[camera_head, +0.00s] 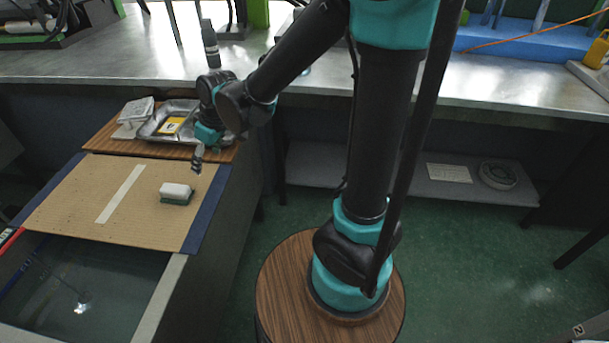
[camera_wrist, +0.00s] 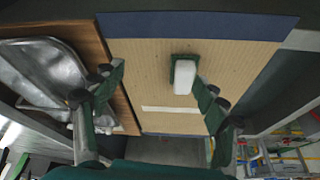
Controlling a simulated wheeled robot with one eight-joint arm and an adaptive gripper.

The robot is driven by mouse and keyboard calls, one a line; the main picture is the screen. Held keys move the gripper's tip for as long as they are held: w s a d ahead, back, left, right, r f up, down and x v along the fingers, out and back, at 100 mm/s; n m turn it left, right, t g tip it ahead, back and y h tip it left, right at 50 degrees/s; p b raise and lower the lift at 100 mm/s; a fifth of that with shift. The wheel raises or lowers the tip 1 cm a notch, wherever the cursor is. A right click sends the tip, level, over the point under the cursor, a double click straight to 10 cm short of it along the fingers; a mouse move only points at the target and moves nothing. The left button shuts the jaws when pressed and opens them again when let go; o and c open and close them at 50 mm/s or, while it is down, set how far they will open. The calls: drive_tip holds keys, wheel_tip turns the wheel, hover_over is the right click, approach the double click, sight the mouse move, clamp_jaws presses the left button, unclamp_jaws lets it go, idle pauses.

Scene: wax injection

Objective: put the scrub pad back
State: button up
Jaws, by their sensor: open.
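The scrub pad (camera_head: 176,190), a white block with a green layer, lies on the tan board (camera_head: 80,205), near its right side. In the wrist view the pad (camera_wrist: 184,78) shows near the right finger. My gripper (camera_head: 198,160) is above the far right part of the board, beyond the pad in the head view. Whether the right finger touches the pad is hard to tell.
A metal tray (camera_head: 152,128) with a yellow item (camera_head: 171,126) in it stands on a wooden surface (camera_head: 101,143) behind the board. A pale folded item (camera_head: 135,112) lies left of the tray. An open basin (camera_head: 100,265) is in front of the board. A steel bench (camera_head: 120,60) runs behind.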

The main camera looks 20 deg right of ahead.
drive_tip(key=s+d+f+m+h, duration=0.1)
drive_tip(key=s+d+m, duration=0.2)
drive_tip(key=d, duration=0.6)
drive_tip(key=s+d+f+m+t+h, duration=0.1)
drive_tip(key=s+d+m, duration=0.3)
drive_tip(key=d, duration=0.6)
drive_tip(key=s+d+f+m+h, duration=0.1)
drive_tip(key=s+d+f+m, duration=0.2)
drive_tip(key=d, duration=0.6)
drive_tip(key=shift+s+d+m+t+h, duration=0.3)
drive_tip(key=shift+s+m, duration=0.1)
drive_tip(key=shift+m, duration=0.1)
